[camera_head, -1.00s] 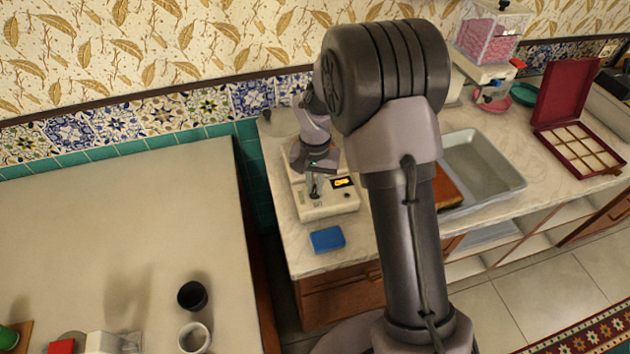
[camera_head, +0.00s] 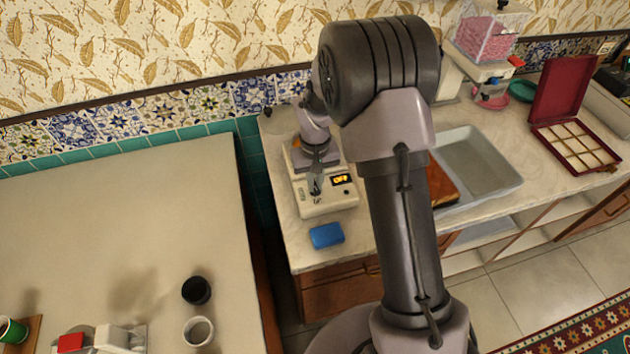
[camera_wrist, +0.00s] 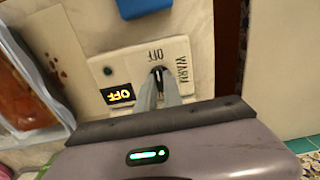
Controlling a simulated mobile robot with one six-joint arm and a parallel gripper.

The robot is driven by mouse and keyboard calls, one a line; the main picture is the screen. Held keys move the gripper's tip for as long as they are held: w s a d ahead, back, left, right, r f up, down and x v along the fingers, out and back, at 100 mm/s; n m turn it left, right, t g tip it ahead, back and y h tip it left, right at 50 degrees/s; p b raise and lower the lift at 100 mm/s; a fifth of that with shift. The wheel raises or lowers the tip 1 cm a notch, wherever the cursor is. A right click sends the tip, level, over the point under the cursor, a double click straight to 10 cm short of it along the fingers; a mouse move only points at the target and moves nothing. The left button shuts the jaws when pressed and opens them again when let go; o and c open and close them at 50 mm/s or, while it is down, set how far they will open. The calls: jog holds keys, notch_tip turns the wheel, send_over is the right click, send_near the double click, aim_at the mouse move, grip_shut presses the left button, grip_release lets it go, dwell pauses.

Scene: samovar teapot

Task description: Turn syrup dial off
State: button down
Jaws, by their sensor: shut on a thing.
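The pale syrup warmer (camera_head: 335,207) stands on the marble counter, partly behind my arm. Its small dark display (camera_head: 342,179) reads OFF in orange letters. The wrist view shows the warmer's panel (camera_wrist: 108,66) upside down, with the display (camera_wrist: 118,95) again reading OFF and printed OFF and WARM labels around the dial. The dark dial (camera_wrist: 159,72) lies between my fingertips and is mostly covered by them. My gripper (camera_head: 316,190) is at the front of the warmer, and in the wrist view its fingers (camera_wrist: 160,84) are shut on the dial.
A blue sponge (camera_head: 326,235) lies in front of the warmer. A metal tray (camera_head: 490,160) and an open red box (camera_head: 570,145) are to the right. A black cup (camera_head: 196,290) and a white cup (camera_head: 198,331) stand on the left table.

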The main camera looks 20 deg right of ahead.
jog(key=c, duration=1.5)
grip_release()
jog(key=shift+r, duration=0.15)
notch_tip(320, 180, up, 17)
jog(key=p, duration=0.5)
jog(key=shift+r, duration=0.1)
